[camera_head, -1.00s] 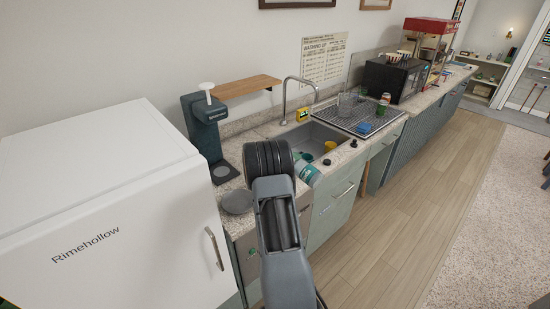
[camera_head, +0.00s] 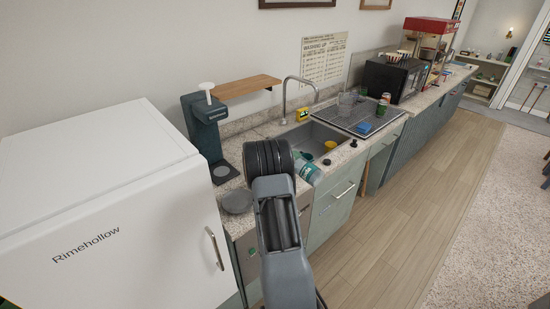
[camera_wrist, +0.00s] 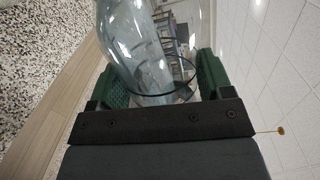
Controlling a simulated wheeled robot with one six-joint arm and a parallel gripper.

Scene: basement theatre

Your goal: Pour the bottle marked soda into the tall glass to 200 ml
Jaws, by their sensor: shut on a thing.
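My gripper (camera_wrist: 155,85) is shut on a clear, see-through bottle (camera_wrist: 140,50), which sits between its two green fingers. In the head view the bottle (camera_head: 309,173) shows past the end of my arm, tilted, above the counter's front edge near the sink. I cannot read any marking on it, and my wrist hides part of it. I cannot make out a liquid level.
The sink (camera_head: 318,138) with a tap (camera_head: 285,95) holds a yellow item (camera_head: 330,145). A dark dispenser (camera_head: 205,130) and white fridge (camera_head: 95,190) stand left. The wood floor (camera_head: 425,200) is clear.

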